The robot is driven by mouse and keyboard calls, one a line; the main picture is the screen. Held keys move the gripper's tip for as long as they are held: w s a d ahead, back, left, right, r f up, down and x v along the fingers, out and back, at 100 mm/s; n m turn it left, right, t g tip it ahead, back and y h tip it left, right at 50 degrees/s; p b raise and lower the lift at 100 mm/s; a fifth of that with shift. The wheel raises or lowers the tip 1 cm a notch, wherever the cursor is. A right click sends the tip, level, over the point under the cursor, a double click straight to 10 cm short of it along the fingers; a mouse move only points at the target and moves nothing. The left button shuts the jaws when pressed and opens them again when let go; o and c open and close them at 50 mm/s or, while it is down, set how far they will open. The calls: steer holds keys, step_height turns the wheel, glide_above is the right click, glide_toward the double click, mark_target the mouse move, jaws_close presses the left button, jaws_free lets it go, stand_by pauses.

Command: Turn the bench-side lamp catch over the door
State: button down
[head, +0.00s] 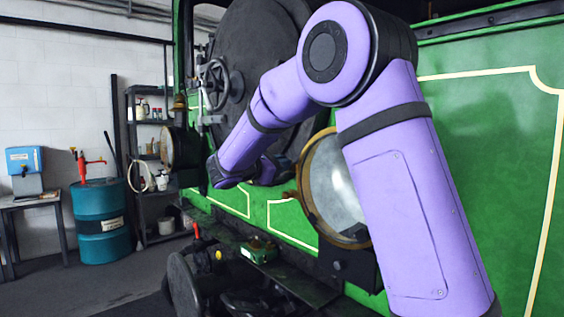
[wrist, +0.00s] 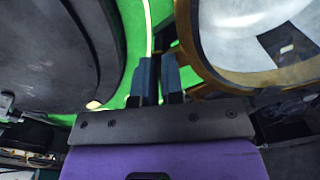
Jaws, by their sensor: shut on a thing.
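A large round lamp (head: 335,185) with a brass rim and pale glass is fixed to the green front, right of centre in the head view. In the wrist view its brass rim (wrist: 207,72) fills the upper right. The big round dark door (head: 262,62) is behind my arm; its edge shows at the left of the wrist view (wrist: 60,60). My gripper (wrist: 160,72) is between the door edge and the lamp rim, its two blue-grey fingers close together. It is shut on a small part at the lamp's side, seemingly the catch, mostly hidden by the fingers. In the head view my forearm hides the gripper's tip.
A second lamp (head: 170,147) stands at the left of the front. A handwheel (head: 215,85) sits on the door. Further left are a shelf rack (head: 147,180), a teal drum (head: 101,222) and a bench (head: 35,201) with a blue box. The floor (head: 80,280) there is clear.

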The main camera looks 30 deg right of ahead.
steer(key=m, duration=0.4)
steer(key=s+f+m, duration=0.1)
steer(key=m, duration=0.1)
steer(key=shift+d, duration=0.1)
steer(key=m, duration=0.4)
steer(key=shift+f+m, duration=0.15)
steer(key=shift+m, duration=0.15)
steer(key=shift+f+m, duration=0.1)
steer(key=shift+m, duration=0.9)
steer(key=c, duration=1.2)
jaws_free()
steer(key=shift+c, duration=0.2)
steer(key=s+a, duration=0.2)
steer(key=a, duration=0.8)
steer(key=shift+s+a, duration=0.15)
steer(key=shift+a, duration=0.15)
